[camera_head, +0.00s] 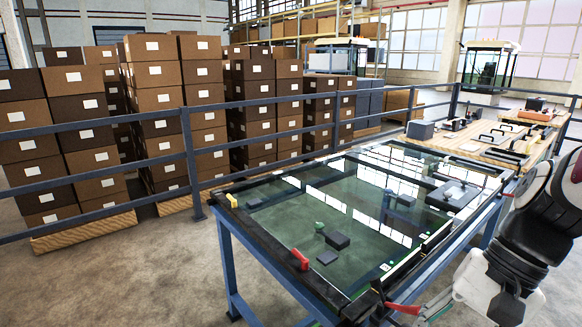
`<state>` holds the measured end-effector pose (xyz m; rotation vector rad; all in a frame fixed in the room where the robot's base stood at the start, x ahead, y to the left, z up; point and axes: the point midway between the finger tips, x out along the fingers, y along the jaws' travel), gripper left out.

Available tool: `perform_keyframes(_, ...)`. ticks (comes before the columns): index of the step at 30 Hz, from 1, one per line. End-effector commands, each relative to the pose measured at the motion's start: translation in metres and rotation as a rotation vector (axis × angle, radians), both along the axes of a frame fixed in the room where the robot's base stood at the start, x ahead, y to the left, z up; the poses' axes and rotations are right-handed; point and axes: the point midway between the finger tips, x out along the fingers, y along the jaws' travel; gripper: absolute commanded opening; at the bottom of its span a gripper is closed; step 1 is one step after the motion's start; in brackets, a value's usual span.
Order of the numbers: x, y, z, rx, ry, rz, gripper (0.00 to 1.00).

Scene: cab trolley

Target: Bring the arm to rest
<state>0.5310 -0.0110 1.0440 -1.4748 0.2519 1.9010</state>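My arm (515,255), with white and black links, stands at the right edge, beside the near right side of a glass-topped table (265,240). It bends down towards the bottom edge. My gripper cannot be made out; the end of the arm is cut off or hidden at the bottom right. No contact between the arm and these pieces shows.
A blue railing (190,160) runs behind the table, before stacked cartons (160,100). Open floor (130,270) lies at the left.

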Motion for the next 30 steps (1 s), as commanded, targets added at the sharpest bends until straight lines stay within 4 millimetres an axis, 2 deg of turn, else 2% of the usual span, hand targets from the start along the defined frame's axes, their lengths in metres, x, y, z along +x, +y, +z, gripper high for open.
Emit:
perform_keyframes(1, -0.008, 0.004, 0.014, -0.053, -0.054, 0.064, 0.51)
perform_keyframes(3, -0.017, 0.006, 0.027, -0.122, -0.12, 0.145, 0.51)
perform_keyframes(15, -0.054, 0.008, 0.094, -0.439, -0.502, 0.519, 0.51)
perform_keyframes(21, -0.06, 0.007, 0.106, -0.494, -0.582, 0.582, 0.51)
perform_keyframes(30, -0.06, 0.007, 0.106, -0.499, -0.586, 0.586, 0.51)
